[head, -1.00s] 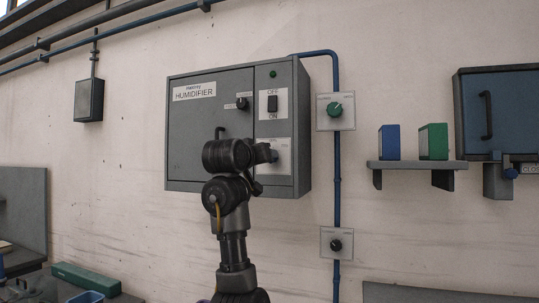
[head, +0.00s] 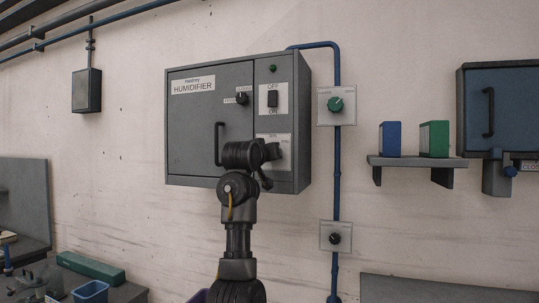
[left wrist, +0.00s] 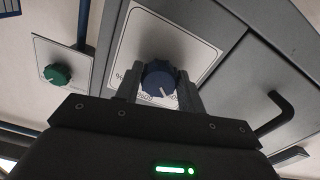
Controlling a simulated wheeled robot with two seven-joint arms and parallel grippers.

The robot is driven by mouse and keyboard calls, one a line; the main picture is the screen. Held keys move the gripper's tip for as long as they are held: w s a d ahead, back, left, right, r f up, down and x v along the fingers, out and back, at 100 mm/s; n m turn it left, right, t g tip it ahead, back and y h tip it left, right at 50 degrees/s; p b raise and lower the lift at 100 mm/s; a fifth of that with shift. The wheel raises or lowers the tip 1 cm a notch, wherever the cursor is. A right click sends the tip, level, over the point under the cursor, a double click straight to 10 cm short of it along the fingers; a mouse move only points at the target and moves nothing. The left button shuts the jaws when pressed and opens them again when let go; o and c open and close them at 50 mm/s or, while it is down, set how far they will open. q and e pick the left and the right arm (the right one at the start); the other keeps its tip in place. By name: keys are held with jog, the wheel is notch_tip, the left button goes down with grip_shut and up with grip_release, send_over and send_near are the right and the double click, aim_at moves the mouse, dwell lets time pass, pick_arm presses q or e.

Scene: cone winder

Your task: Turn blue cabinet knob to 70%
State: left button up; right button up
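The blue knob (left wrist: 158,78) sits on a white scale plate (left wrist: 190,45) on the grey humidifier cabinet, and its white pointer line aims down and right in the left wrist view. My left gripper (left wrist: 159,88) has one finger on either side of the knob, with narrow gaps; I see no clear contact. In the head view my left gripper (head: 272,151) is in front of the cabinet's lower right plate (head: 284,142) and hides the knob. The cabinet (head: 200,130) hangs on the wall. My right gripper is in neither view.
A black cabinet handle (head: 217,144) is just left of my gripper. Above are a black selector knob (head: 242,98) and an off/on switch (head: 272,100). A green knob (head: 335,104) and a lower black knob (head: 334,238) are on wall plates along the blue pipe to the right.

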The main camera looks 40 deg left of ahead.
pick_arm(q)
jog(key=c, duration=0.4)
jog(key=shift+c, duration=0.2)
jog(key=shift+m, duration=0.3)
jog(key=shift+a+r+m+p, duration=0.15)
jog(key=shift+m+p, duration=0.1)
jog(key=shift+m, duration=4.55)
jog(key=shift+a+r+m+p, duration=0.1)
jog(key=shift+m+p, duration=0.15)
jog(key=shift+m, duration=4.55)
jog(key=shift+f, duration=0.15)
jog(key=o, duration=1)
